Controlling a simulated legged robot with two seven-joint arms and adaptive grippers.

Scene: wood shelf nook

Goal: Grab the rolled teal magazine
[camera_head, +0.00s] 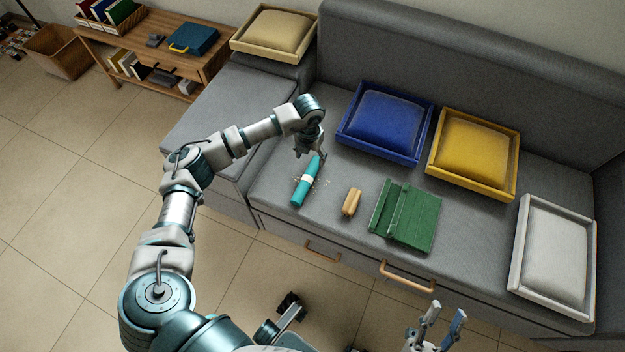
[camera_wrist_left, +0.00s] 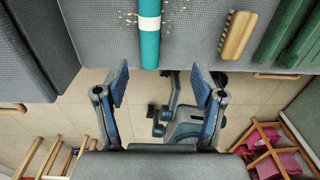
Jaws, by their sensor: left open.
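The rolled teal magazine (camera_head: 300,192) lies on the grey sofa seat, with a pale band around its middle. It also shows at the top of the left wrist view (camera_wrist_left: 150,50), its far end cut off. My left gripper (camera_head: 311,152) is open above the magazine's back end in the head view. In the left wrist view, my left gripper's fingers (camera_wrist_left: 160,86) are spread wide with nothing between them. My right gripper (camera_head: 446,314) is at the bottom edge of the head view, its fingers apart and empty, away from the magazine.
Pale crumbs lie around the magazine. A tan brush (camera_head: 351,202) and a green folded item (camera_head: 406,214) lie to its right on the seat (camera_head: 272,192). Framed blue (camera_head: 388,122), yellow (camera_head: 474,155) and white (camera_head: 553,255) cushions sit farther right. Drawer handles (camera_head: 407,276) project at the front.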

